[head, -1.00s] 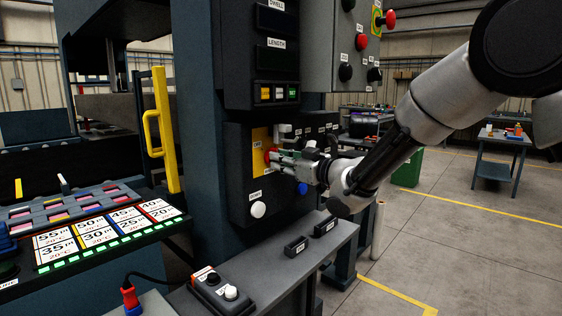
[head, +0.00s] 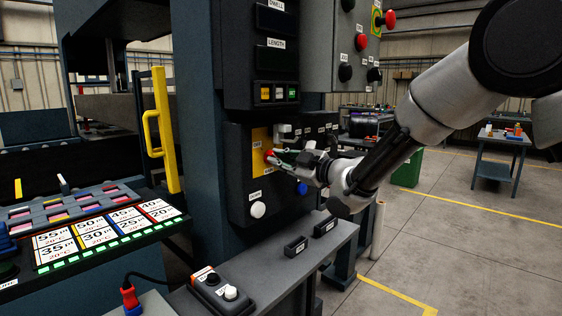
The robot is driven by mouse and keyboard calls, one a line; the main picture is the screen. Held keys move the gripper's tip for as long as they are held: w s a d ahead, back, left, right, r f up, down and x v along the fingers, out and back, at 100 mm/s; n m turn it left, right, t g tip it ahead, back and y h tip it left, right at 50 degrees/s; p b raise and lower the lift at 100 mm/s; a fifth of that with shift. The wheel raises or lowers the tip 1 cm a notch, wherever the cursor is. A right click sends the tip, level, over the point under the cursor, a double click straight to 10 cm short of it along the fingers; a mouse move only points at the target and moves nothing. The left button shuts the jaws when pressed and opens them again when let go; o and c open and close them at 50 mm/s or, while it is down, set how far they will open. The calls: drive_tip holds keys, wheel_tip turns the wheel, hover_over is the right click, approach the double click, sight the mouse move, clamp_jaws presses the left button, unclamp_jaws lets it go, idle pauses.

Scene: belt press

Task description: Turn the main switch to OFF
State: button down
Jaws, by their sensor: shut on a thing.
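The main switch (head: 269,156) is a red knob on a yellow plate (head: 258,145), on the black lower panel of the press column in the head view. My gripper (head: 276,157) is at the knob, coming in from the right, and is shut on it. The fingers partly cover the knob and the right side of the plate. A label reading OFF shows at the plate's upper left; the lower label is partly hidden. The knob's exact angle is too small to tell.
A white knob (head: 258,210) sits below the plate, and a blue knob (head: 302,188) lies just under my gripper. A grey shelf (head: 275,268) with a button box (head: 218,291) juts out below. A yellow handle (head: 163,130) stands left of the column.

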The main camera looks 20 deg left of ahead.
idle(0.4)
drive_tip(key=c, duration=1.5)
unclamp_jaws()
drive_tip(key=shift+o, duration=0.2)
drive_tip(key=shift+d, duration=0.15)
drive_tip(key=v, duration=1.1)
drive_tip(key=shift+s+d, duration=0.25)
drive_tip(key=shift+d, duration=0.05)
drive_tip(key=shift+f, duration=0.1)
